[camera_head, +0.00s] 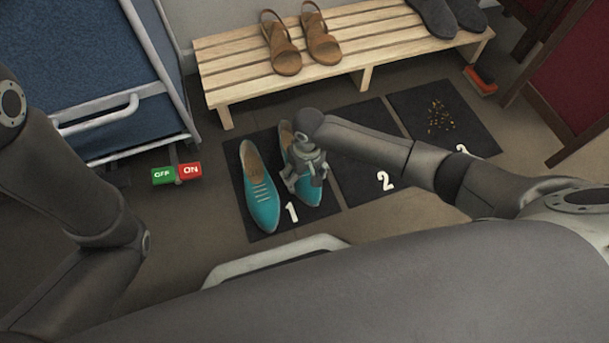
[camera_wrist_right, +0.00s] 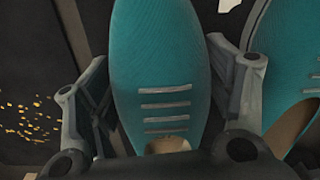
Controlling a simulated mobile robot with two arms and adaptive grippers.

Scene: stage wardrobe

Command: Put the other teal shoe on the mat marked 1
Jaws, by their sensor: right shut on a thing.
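One teal shoe (camera_head: 260,190) stands on the left side of the dark mat marked 1 (camera_head: 268,228). The other teal shoe (camera_head: 309,195) is on the right side of the same mat, partly hidden by my right gripper (camera_head: 308,178). In the right wrist view this shoe (camera_wrist_right: 160,70) lies between the two fingers of my right gripper (camera_wrist_right: 163,95), which is shut on it. The first shoe (camera_wrist_right: 290,70) shows close beside it at the right. I cannot tell whether the held shoe touches the mat. My left arm shows at the left, but its gripper is out of view.
Mat 2 (camera_head: 383,182) is partly covered by my right arm. Mat 3 (camera_head: 468,122) bears scattered yellowish bits (camera_head: 438,118). A slatted bench (camera_head: 235,75) behind holds brown sandals (camera_head: 283,52) and grey shoes (camera_head: 436,17).

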